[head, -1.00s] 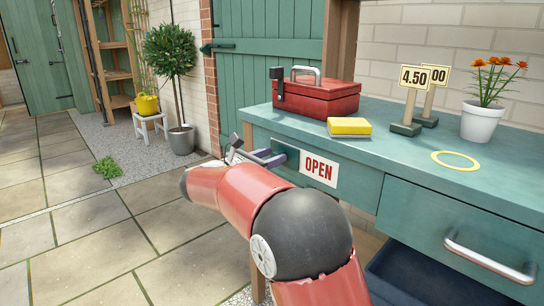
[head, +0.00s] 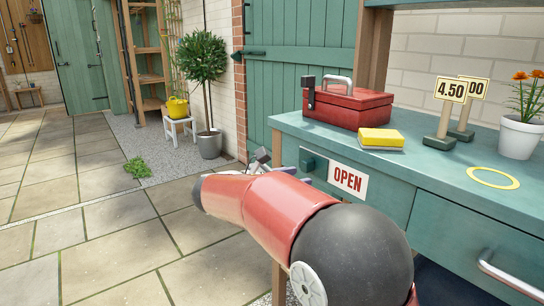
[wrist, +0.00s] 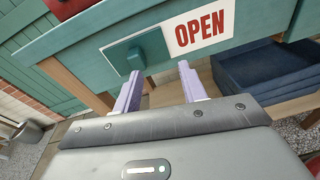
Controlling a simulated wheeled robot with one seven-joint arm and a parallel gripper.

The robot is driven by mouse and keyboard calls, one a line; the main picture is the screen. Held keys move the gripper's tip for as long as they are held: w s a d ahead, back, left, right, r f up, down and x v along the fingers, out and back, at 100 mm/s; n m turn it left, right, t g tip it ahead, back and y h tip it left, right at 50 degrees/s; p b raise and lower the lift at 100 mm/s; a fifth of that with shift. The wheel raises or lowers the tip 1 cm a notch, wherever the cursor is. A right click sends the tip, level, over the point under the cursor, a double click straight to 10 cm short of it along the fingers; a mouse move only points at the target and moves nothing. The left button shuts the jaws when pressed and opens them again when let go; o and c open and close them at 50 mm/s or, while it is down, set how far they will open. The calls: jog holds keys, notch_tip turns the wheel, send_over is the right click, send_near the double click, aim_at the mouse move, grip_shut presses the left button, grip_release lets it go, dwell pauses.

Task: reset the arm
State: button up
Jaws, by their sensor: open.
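My gripper (wrist: 157,92) is open and empty in the wrist view, its two pale purple fingers apart. Beyond the fingers is the teal front of the bench with a small teal block (wrist: 136,50) and a white OPEN sign (wrist: 198,29) on it. In the head view my red and black arm reaches from the lower right toward the bench's left end. The gripper is mostly hidden behind the arm there, just left of and below the OPEN sign (head: 347,180).
The teal bench (head: 440,178) carries a red toolbox (head: 347,107), a yellow sponge (head: 381,138), price signs (head: 451,90), a yellow ring (head: 493,178) and a potted flower (head: 518,137). A dark blue crate (wrist: 262,70) sits below. The paving (head: 100,235) at left is open.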

jog(key=s+d+f+m+g+y, duration=0.2)
jog(key=s+d+m+y, duration=0.1)
jog(key=s+d+m, duration=0.4)
jog(key=s+d+f+m+g+y, duration=0.25)
jog(key=s+d, duration=0.25)
jog(key=s, duration=0.4)
jog(key=s+a+f+m+y, duration=0.1)
jog(key=s+f+m+y, duration=0.1)
jog(key=s+m, duration=0.2)
jog(key=s+a+f+m+y+p, duration=0.1)
jog(key=s+m+y, duration=0.2)
jog(key=s+m, duration=0.2)
jog(key=s+f+m+t+y, duration=0.1)
jog(key=s+f+m+y, duration=0.1)
jog(key=s+m, duration=0.3)
jog(key=shift+s+a+f+y, duration=0.4)
jog(key=shift+s+y, duration=0.25)
jog(key=shift+s, duration=0.15)
jog(key=shift+r, duration=0.1)
